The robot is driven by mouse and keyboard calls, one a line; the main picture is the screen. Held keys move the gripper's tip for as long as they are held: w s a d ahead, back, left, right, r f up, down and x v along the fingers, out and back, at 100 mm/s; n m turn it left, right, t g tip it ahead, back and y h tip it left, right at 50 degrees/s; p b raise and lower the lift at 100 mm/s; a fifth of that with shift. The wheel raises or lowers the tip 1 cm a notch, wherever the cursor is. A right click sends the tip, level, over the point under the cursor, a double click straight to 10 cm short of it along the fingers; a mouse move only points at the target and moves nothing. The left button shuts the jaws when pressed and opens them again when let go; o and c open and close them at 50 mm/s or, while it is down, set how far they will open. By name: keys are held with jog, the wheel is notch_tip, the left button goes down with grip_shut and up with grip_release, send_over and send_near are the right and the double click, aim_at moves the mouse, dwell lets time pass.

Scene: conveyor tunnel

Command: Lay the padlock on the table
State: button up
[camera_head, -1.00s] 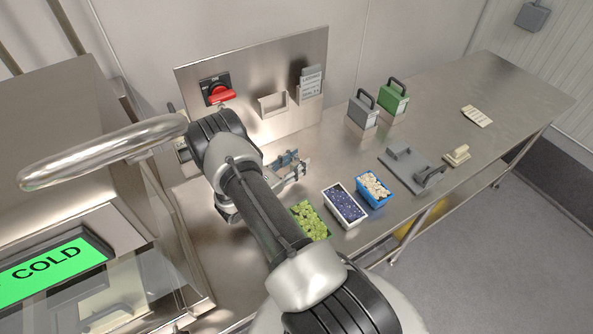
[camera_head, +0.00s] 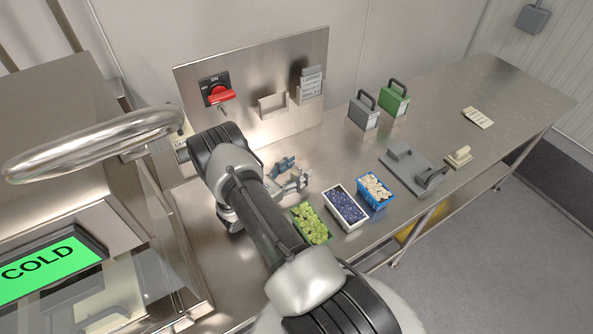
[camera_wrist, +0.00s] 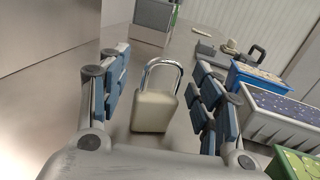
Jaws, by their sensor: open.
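The padlock (camera_wrist: 153,111) has a pale cream body and a shiny metal shackle. In the wrist view it is on the steel table (camera_wrist: 110,140) between my two fingers, with its shackle pointing away from the wrist. Clear gaps show on both sides of it, so neither finger touches it. My gripper (camera_head: 295,172) is open, low over the table in front of the steel panel. In the head view I cannot make out the padlock clearly.
Tubs of green (camera_head: 311,224), dark blue (camera_head: 345,206) and pale produce (camera_head: 375,190) stand right of my gripper. Behind are a steel panel with a red switch (camera_head: 220,95), grey (camera_head: 363,113) and green (camera_head: 394,99) handled blocks. The table's far right is mostly clear.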

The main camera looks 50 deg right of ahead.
jog(key=shift+r, duration=0.15)
jog(key=shift+w+a+p, duration=0.1)
jog(key=shift+a+p, duration=0.2)
jog(key=a, duration=0.4)
jog(key=a+p, duration=0.1)
jog(key=a, duration=0.2)
jog(key=shift+w, duration=0.3)
